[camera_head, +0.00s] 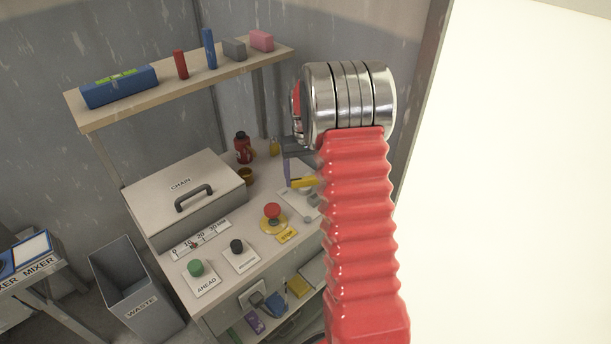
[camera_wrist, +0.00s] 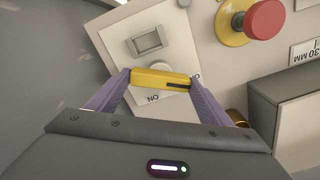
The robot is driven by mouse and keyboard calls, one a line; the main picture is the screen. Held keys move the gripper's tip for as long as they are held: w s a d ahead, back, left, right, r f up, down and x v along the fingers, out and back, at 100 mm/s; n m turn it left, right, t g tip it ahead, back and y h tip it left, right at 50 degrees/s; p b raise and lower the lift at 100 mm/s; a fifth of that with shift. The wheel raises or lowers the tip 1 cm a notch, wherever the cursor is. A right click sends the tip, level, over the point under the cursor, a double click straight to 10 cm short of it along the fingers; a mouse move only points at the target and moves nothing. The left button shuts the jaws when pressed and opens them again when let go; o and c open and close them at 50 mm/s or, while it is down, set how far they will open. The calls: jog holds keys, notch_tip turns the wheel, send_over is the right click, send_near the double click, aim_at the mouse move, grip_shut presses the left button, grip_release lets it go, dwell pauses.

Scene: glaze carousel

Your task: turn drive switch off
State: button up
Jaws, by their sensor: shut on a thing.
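The drive switch plate (camera_wrist: 113,33) is a pale panel, tilted in the wrist view, with an ON label (camera_wrist: 153,98). A yellow bar-shaped handle (camera_wrist: 150,79) with a dark mark near its right end lies across a pale round part on the plate. My gripper (camera_wrist: 162,82) is shut on this yellow handle, one purple fingertip at each end. A grey rectangular piece (camera_wrist: 149,40) sits beyond it on the plate. In the head view my gripper (camera_head: 298,172) and the yellow handle (camera_head: 304,182) are partly hidden by my red arm.
A red emergency button (camera_head: 272,210) on a yellow base stands beside the plate. A green AHEAD button (camera_head: 196,267), a black knob (camera_head: 237,246) and the CHAIN box (camera_head: 170,185) share the bench. A shelf (camera_head: 190,88) hangs above. A WASTE bin (camera_head: 130,285) stands at left.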

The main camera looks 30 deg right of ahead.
aim_at(305, 178)
jog(key=n, duration=0.5)
jog(key=shift+r+n, duration=0.1)
jog(key=shift+n, duration=0.3)
jog(key=o, duration=1.1)
jog(key=shift+c, duration=0.2)
notch_tip(305, 178, up, 14)
jog(key=shift+f, duration=0.2)
dwell(0.5)
